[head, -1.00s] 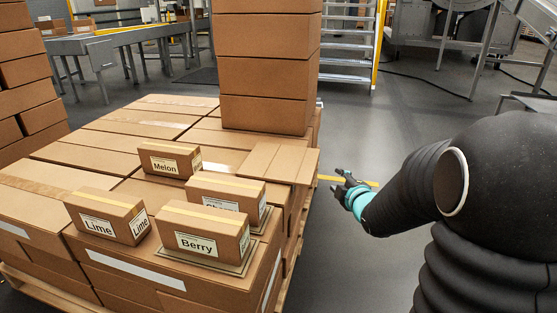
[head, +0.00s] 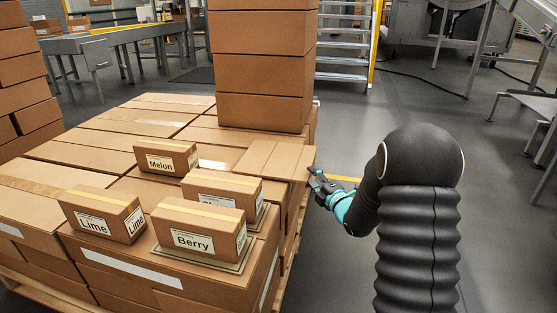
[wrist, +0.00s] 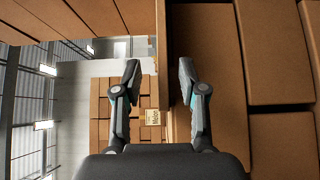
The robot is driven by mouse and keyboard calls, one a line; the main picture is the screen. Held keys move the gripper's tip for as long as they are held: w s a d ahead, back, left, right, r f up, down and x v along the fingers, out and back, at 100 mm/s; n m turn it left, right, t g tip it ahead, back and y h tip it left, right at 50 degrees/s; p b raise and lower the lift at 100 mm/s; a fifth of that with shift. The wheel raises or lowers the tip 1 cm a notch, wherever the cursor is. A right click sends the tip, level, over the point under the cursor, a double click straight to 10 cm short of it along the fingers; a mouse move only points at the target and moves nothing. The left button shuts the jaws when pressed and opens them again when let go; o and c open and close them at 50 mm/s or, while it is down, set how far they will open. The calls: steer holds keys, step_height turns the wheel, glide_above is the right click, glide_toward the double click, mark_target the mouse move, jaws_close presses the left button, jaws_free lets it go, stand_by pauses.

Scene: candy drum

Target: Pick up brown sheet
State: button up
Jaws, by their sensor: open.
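The brown sheet (head: 276,159) is a flat, creased cardboard piece lying on top of the box stack, at its right edge beside the tall box tower. My gripper (head: 318,183) is just right of the sheet's outer edge in the head view. In the wrist view my gripper (wrist: 158,76) is open, one finger on each side of a thin, edge-on brown strip that looks like the sheet (wrist: 161,55). Nothing is held. I cannot tell whether the edge is between the fingers or just beyond them.
Small boxes labelled Melon (head: 166,158), Lime (head: 104,214) and Berry (head: 199,233), plus a partly hidden one (head: 223,194), stand on the stack. The box tower (head: 262,70) rises right behind the sheet.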

mark_target(304, 168)
steer(key=shift+x, duration=3.2)
steer(key=shift+d+f, duration=0.1)
steer(key=shift+f, duration=0.05)
jaws_close()
